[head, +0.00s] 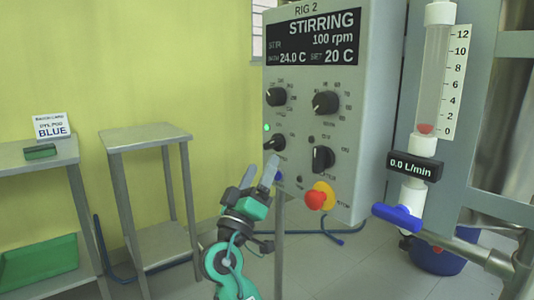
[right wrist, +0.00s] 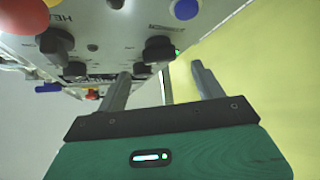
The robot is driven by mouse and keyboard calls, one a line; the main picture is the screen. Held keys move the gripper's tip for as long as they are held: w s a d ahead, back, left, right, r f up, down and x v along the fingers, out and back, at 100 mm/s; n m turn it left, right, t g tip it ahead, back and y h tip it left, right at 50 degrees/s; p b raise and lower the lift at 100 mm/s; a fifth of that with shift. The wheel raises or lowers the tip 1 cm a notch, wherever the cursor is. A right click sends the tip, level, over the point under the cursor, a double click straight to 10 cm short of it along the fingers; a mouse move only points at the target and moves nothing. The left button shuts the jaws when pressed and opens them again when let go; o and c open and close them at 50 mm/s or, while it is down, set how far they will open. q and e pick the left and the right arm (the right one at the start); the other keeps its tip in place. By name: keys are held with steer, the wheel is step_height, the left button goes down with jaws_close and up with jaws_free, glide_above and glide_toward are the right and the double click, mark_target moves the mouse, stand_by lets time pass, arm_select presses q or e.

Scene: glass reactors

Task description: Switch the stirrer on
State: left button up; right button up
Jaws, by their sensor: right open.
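The grey control box of RIG 2 (head: 300,185) has a display (head: 314,38) reading STIRRING, 100 rpm, 24.0 C and SET 20 C. Below it are black knobs: upper left (head: 276,97), upper right (head: 326,102), lower left (head: 274,142) and lower right (head: 322,158). Their small labels are too blurred to tell which is the stirrer's. A green lamp (head: 266,127) glows above the lower left knob. My right gripper (head: 259,173) is open and empty, just below the lower left knob. In the right wrist view a dark knob (right wrist: 158,50) shows beyond and between the fingertips, apart from them. My left gripper is out of view.
A red stop button (head: 316,199) on yellow sits low on the box, right of my gripper. A flow tube (head: 433,80) with a 0.0 L/min readout (head: 414,166) and a blue valve handle (head: 398,217) stand at right. A grey side table (head: 145,136) stands left.

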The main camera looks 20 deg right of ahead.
steer(key=v, duration=0.8)
